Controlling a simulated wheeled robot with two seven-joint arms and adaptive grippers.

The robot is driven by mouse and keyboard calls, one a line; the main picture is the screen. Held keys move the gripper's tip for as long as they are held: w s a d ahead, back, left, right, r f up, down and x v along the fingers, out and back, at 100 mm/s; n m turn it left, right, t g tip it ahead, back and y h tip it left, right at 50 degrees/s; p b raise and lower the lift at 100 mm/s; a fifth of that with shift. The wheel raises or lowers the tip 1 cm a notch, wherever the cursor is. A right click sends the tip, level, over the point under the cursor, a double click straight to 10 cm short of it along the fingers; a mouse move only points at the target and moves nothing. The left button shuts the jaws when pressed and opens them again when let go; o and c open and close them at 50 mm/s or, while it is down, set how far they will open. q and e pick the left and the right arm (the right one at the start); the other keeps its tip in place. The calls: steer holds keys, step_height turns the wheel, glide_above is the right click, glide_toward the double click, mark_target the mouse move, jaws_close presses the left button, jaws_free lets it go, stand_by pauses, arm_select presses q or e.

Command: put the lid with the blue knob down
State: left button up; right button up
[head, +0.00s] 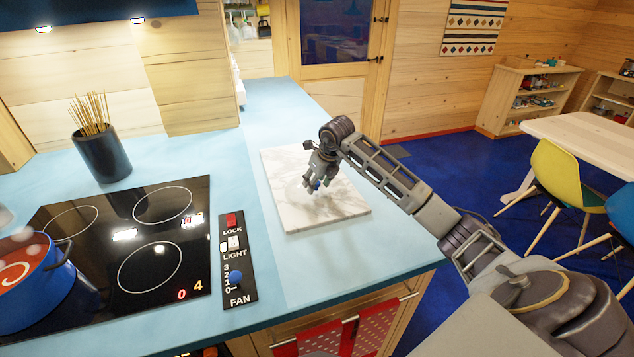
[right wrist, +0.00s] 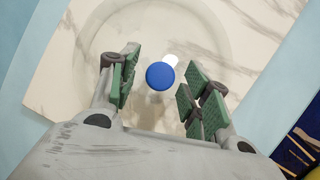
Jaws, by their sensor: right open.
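The clear glass lid (right wrist: 222,45) lies on the white marble board (head: 335,212); its round outline shows faintly in the right wrist view. Its blue knob (right wrist: 160,76) stands between the green-padded fingers of my right gripper (right wrist: 158,88), with a gap on each side. In the head view my right gripper (head: 312,187) is over the board, with the blue knob (head: 316,184) just visible at its fingertips. The right gripper is open and holds nothing. Much of the lid is hard to make out in the head view. My left gripper is not in view.
A blue pot (head: 40,285) with red contents is on the black hob (head: 150,235) at left. A control panel (head: 236,258) lies between hob and board. A dark pot of sticks (head: 102,155) stands behind. The blue counter (head: 285,105) beyond the board is clear.

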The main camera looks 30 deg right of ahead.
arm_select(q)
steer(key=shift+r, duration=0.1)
arm_select(e)
steer(key=shift+r, duration=0.15)
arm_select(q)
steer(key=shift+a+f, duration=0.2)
arm_select(e)
steer(key=v, duration=1.2)
steer(key=shift+w, duration=0.1)
stand_by(0.4)
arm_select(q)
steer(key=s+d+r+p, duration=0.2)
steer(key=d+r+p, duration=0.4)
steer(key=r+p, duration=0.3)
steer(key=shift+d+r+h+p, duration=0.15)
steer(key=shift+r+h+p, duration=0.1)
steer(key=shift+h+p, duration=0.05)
arm_select(e)
step_height(320, 180, up, 10)
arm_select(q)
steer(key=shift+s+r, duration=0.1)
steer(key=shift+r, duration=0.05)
arm_select(e)
steer(key=shift+r, duration=0.1)
